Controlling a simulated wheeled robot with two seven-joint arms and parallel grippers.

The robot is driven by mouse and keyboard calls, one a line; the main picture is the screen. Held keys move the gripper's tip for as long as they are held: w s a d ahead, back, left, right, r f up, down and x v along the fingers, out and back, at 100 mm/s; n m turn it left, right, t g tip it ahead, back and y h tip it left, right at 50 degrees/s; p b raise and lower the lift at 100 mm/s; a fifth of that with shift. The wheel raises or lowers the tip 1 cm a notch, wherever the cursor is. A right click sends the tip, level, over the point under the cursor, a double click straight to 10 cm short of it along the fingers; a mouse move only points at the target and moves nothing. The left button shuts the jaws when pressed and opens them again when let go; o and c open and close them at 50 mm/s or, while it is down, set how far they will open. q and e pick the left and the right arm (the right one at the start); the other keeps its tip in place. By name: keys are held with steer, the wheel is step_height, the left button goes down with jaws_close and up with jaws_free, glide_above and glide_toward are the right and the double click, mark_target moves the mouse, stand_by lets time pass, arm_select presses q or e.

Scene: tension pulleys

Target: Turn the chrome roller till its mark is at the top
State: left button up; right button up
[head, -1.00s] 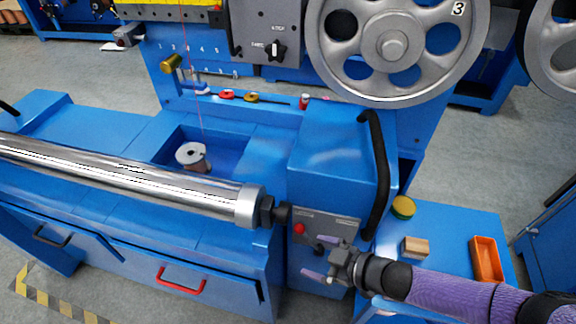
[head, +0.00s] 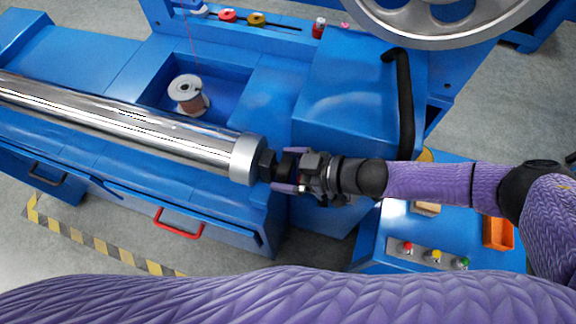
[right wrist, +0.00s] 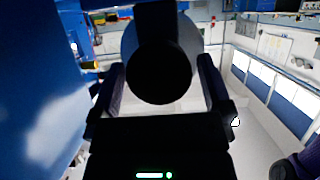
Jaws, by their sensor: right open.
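The chrome roller (head: 120,122) lies across the blue machine from the left edge, with a grey collar (head: 243,160) and a dark hex piece (head: 266,165) at its right end. I cannot pick out its mark among the reflections. My right gripper (head: 282,170) is open at this end, its fingers on either side of the dark shaft end. In the right wrist view the round dark end face (right wrist: 162,75) sits between the two spread fingers (right wrist: 163,85). Contact is not visible. My left gripper is not in view.
A blue housing (head: 350,95) with a black handle (head: 405,105) stands just behind my right gripper. A spool (head: 188,95) sits in a recess behind the roller. A side table holds an orange bin (head: 497,232) and a button panel (head: 432,253). A red drawer handle (head: 178,226) is below.

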steer(key=c, duration=1.1)
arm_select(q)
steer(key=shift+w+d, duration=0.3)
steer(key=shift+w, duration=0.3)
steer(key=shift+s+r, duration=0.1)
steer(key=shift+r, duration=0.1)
